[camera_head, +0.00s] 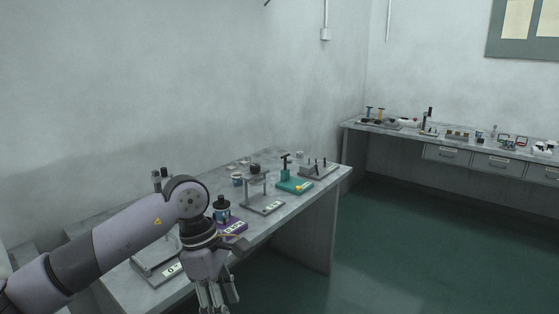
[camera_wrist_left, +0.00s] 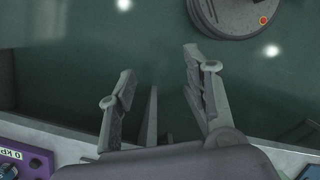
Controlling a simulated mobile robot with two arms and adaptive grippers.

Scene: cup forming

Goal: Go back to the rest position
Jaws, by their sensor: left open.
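My left gripper (camera_head: 216,297) hangs fingers down past the front edge of the near workbench (camera_head: 128,288), at the bottom of the head view. In the left wrist view my left gripper (camera_wrist_left: 158,85) has its two fingers spread, with nothing between them but dark green floor (camera_wrist_left: 60,65). It touches no object there. My right gripper shows in neither view.
On the near bench stand a purple station (camera_head: 237,226), a green station (camera_head: 295,186) and grey stations (camera_head: 265,205). The purple station's corner (camera_wrist_left: 40,160) lies close to the gripper. A second bench (camera_head: 400,132) lines the far wall. Green floor is clear between them.

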